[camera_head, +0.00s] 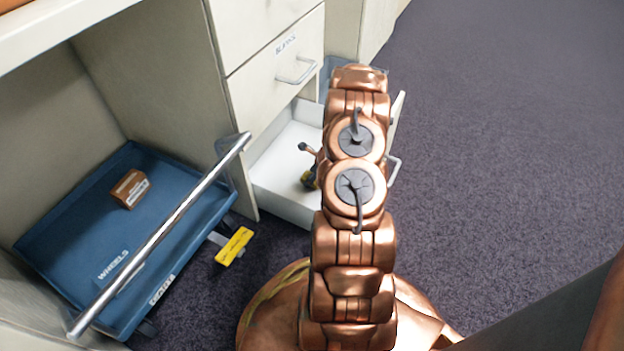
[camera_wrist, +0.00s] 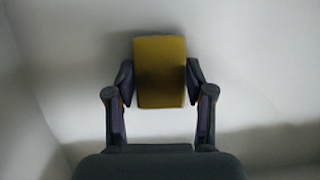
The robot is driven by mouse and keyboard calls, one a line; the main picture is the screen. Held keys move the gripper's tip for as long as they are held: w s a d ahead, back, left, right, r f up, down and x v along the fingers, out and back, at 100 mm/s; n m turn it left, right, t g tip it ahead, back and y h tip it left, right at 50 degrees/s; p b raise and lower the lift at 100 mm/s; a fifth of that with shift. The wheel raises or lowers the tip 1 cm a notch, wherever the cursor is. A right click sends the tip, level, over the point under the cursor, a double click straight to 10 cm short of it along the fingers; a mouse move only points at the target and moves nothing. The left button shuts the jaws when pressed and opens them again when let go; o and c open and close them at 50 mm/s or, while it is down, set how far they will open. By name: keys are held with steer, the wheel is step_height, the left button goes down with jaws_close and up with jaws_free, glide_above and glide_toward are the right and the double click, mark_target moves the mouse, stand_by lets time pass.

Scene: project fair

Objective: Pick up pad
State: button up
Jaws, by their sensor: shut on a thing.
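The pad (camera_wrist: 160,58) is a yellow block in the wrist view, with a shadow across its middle. My gripper (camera_wrist: 159,84) is shut on it, with one dark finger pressed on each side. White drawer walls surround them in the wrist view. My copper arm hides the rest of the gripper and the right part of the drawer there. I cannot tell whether the pad touches the drawer floor.
A blue tray (camera_head: 62,232) marked WHEELS, with a brown box (camera_head: 129,188) in it, sits at left behind a metal bar (camera_head: 165,228). A yellow piece (camera_head: 234,246) is beside the tray over the dark carpet. A closed drawer (camera_head: 275,75) is above the open one. Carpet at right is clear.

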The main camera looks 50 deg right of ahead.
step_height(320, 180, up, 10)
steer(key=p, duration=0.5)
